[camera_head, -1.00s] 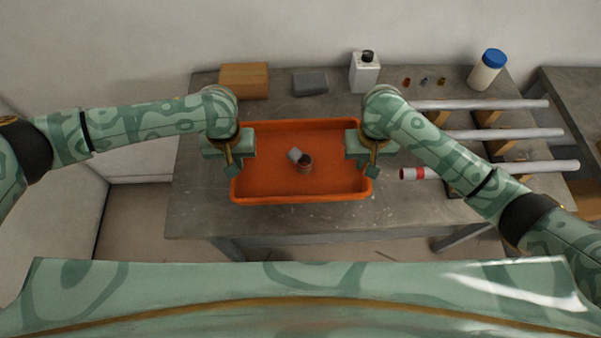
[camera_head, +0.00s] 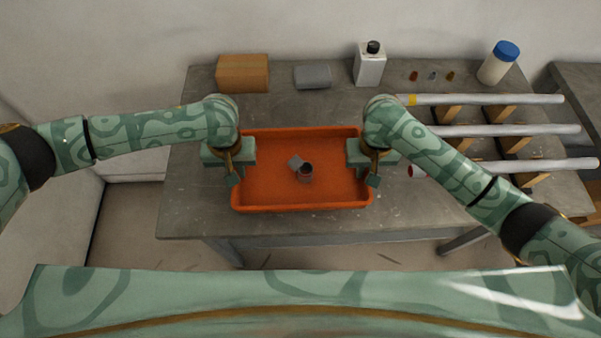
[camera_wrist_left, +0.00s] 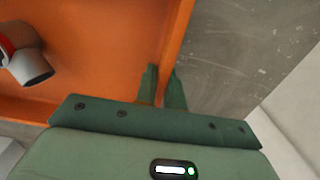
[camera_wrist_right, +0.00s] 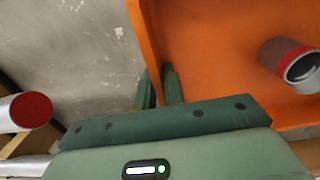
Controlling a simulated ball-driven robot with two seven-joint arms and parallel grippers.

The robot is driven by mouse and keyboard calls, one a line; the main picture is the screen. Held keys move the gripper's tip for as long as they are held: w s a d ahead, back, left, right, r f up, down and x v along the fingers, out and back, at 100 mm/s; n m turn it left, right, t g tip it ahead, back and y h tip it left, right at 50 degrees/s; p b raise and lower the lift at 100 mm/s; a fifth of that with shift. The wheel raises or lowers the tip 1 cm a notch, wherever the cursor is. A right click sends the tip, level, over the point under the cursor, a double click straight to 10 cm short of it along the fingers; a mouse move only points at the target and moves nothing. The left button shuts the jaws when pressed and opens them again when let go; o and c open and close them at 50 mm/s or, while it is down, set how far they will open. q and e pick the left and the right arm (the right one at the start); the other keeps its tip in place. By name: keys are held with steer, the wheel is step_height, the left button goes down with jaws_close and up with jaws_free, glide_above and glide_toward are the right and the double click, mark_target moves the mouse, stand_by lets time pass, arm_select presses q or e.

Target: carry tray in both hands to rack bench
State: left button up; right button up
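The orange tray (camera_head: 300,207) is in the middle of the head view, over the front of the grey table. A grey pipe fitting with a red band (camera_head: 305,174) lies inside it. My left gripper (camera_head: 233,180) is at the tray's left wall; in the left wrist view its fingers (camera_wrist_left: 162,88) straddle that wall and look shut on it. My right gripper (camera_head: 372,180) is at the right wall; in the right wrist view its fingers (camera_wrist_right: 159,88) straddle that wall likewise. The tray looks level. I cannot tell how far it is above the table.
Grey pipes (camera_head: 500,131) lie on wooden blocks at the table's right. At the back stand a cardboard box (camera_head: 242,74), a grey case (camera_head: 312,77), a white bottle (camera_head: 369,66) and a blue-capped jar (camera_head: 498,64). Another grey bench (camera_head: 575,85) is at the far right.

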arm_select(q)
steer(key=shift+o, duration=0.9)
steer(key=shift+r, duration=0.15)
arm_select(e)
steer(key=shift+o, duration=0.9)
steer(key=shift+r, duration=0.15)
arm_select(q)
steer(key=shift+d+r, duration=0.1)
arm_select(e)
steer(key=shift+a, duration=0.1)
steer(key=shift+r, duration=0.3)
arm_select(q)
step_height(320, 180, up, 12)
arm_select(e)
step_height(320, 180, up, 11)
steer(key=shift+r, duration=0.2)
arm_select(q)
steer(key=shift+s, duration=0.1)
